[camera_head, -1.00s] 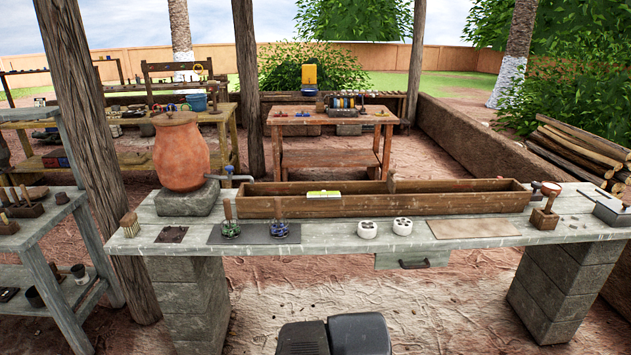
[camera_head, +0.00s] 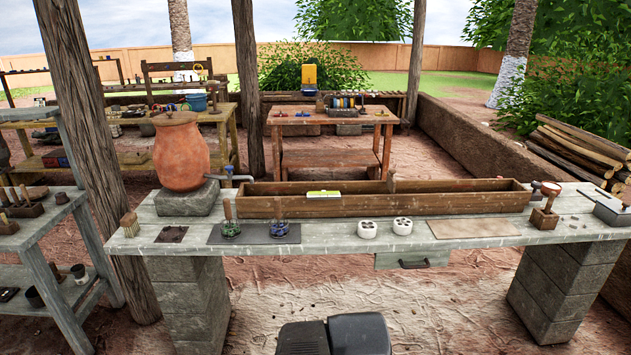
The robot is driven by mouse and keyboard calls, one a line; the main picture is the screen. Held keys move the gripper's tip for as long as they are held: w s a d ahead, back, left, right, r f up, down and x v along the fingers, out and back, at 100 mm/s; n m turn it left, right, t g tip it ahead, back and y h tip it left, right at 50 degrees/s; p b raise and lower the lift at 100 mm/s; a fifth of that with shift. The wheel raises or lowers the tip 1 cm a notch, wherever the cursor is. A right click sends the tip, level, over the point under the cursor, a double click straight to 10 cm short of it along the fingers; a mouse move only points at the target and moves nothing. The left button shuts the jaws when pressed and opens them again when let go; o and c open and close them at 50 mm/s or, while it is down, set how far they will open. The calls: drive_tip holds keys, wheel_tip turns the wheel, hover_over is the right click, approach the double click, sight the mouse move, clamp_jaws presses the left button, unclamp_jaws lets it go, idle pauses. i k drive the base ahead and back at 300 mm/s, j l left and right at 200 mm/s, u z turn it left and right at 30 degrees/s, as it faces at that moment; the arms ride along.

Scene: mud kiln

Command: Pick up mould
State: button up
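No object is clearly marked as the mould. Two small white round pieces with dark holes in their tops stand on the near grey plank bench, a left one (camera_head: 367,230) and a right one (camera_head: 403,226); they may be moulds, but I cannot tell for sure. They stand side by side, slightly apart, in front of the long wooden trough. My gripper is not in view. Only a dark grey part of my own body shows at the bottom middle, in front of the bench.
The plank bench (camera_head: 340,244) rests on block pillars. The wooden trough (camera_head: 450,205), a clay pot (camera_head: 181,152), a dark mat (camera_head: 254,237) with two tool holders and a tan board (camera_head: 472,229) crowd its top. Posts and shelves stand left. The ground before the bench is clear.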

sight(367, 230)
drive_tip(key=i+l+u, duration=0.2)
drive_tip(key=i+l, duration=0.15)
drive_tip(key=i+l+u, duration=0.15)
drive_tip(key=i+l, duration=0.2)
drive_tip(key=l, duration=0.2)
drive_tip(key=i+l+u, duration=0.2)
drive_tip(key=l, duration=0.3)
drive_tip(key=i, duration=0.1)
